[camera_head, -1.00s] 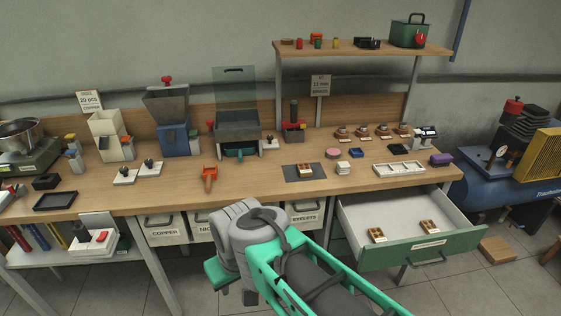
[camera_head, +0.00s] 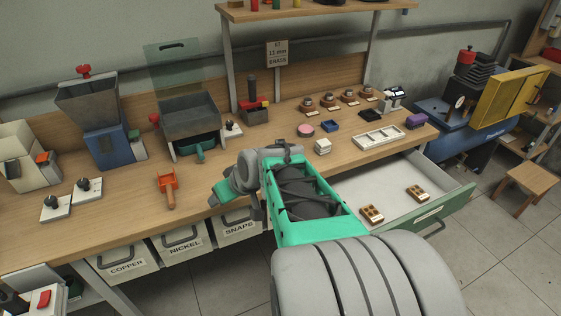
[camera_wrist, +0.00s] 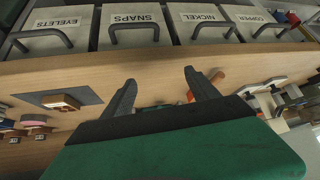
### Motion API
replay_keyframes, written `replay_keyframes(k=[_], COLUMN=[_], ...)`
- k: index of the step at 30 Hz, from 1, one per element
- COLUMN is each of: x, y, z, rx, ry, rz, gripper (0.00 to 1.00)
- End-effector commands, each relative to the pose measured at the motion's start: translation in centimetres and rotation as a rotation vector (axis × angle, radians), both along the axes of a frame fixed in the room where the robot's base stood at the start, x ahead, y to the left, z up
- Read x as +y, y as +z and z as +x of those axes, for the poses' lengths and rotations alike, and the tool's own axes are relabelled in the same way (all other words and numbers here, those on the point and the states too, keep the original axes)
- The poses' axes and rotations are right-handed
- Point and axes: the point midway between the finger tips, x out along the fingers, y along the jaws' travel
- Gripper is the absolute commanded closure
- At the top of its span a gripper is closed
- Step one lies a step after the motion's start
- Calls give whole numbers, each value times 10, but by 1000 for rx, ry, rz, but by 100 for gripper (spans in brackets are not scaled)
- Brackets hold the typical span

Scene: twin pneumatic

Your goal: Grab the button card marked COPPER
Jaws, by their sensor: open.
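Two button cards lie in the open drawer (camera_head: 400,185), one at the left (camera_head: 371,214) and one at the right (camera_head: 418,193). Both are tan with dark markings too small to read, so I cannot tell which is COPPER. A third card (camera_wrist: 62,103) lies on the grey mat (camera_wrist: 42,97) on the bench in the wrist view. My arm hides it in the head view. My gripper (camera_wrist: 157,78) is open and empty, fingers apart over the bench's front edge. In the head view it (camera_head: 222,193) is left of the drawer.
Bins labelled COPPER (camera_head: 125,267), NICKEL (camera_head: 184,246) and SNAPS (camera_head: 238,226) hang under the bench. An orange scoop (camera_head: 168,188) lies on the bench. A white tray (camera_head: 378,137) and small white stack (camera_head: 322,146) stand behind the drawer. The drawer floor around the cards is clear.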

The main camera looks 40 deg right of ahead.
Motion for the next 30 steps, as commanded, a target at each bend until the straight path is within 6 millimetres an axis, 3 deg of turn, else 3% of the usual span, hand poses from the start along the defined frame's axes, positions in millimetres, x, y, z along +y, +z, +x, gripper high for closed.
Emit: replay_keyframes(k=[1, 3, 6, 9, 13, 24, 30], x=[-44, -99, -166, -208, -228, -240, -245], y=[-20, -24, -23, -18, -15, -36, -40], z=[9, 17, 10, -3, -3, 51, 61], rx=[-79, -212, -370, -470, -515, -512, -514], ry=[-53, -108, -194, -257, -283, -281, -285], rz=[2, -16, -57, -93, -113, -112, -114], gripper=[31, 31, 31, 31, 31, 31, 31])
